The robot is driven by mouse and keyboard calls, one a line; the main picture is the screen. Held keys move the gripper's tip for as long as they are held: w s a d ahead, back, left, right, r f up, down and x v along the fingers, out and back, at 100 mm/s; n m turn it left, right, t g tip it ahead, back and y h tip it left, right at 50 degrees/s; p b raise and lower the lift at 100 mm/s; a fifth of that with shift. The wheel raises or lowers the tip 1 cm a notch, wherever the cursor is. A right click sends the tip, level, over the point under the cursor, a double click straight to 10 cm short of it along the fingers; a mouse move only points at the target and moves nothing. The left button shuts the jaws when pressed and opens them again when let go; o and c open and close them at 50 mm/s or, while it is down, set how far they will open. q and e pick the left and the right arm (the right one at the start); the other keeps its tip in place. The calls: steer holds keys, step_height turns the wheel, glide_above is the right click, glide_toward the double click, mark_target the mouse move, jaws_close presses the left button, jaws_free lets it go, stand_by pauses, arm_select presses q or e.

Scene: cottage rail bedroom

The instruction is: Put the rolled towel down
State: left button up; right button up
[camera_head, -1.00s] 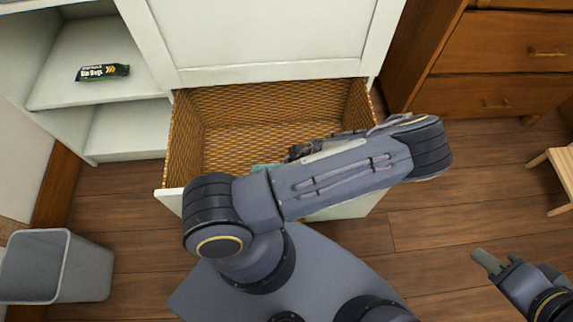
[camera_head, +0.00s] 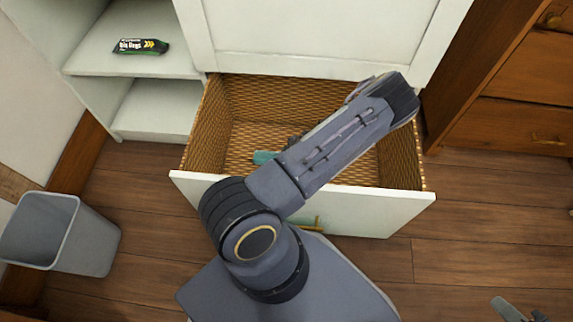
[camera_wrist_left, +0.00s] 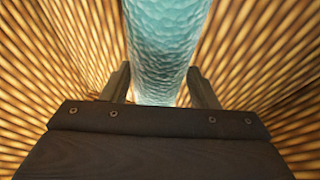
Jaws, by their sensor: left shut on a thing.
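The rolled towel (camera_wrist_left: 165,45) is a teal, textured roll between the two fingers of my left gripper (camera_wrist_left: 161,85) in the left wrist view. The gripper is shut on it, with woven wicker around both. In the head view only a teal end of the towel (camera_head: 264,157) shows over the open wicker-lined drawer (camera_head: 265,95); my left forearm hides the rest and most of the gripper. I cannot tell whether the towel touches the drawer floor. My right gripper (camera_head: 520,311) is partly in view at the bottom right, away from the drawer.
The drawer's white front panel (camera_head: 365,212) stands out from the white cabinet (camera_head: 320,35). A shelf (camera_head: 100,62) at left holds a black bin-bag pack (camera_head: 140,46). A grey bin (camera_head: 85,240) stands at lower left. A wooden dresser (camera_head: 515,125) is at right. Wooden floor lies clear between.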

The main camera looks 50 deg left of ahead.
arm_select(q)
step_height(320, 180, down, 4)
steer(key=shift+a+r+b, duration=0.1)
steer(key=shift+r+b, duration=0.15)
steer(key=shift+b, duration=0.7)
steer(key=shift+r, duration=0.1)
steer(key=o, duration=1)
steer(key=shift+o, duration=0.2)
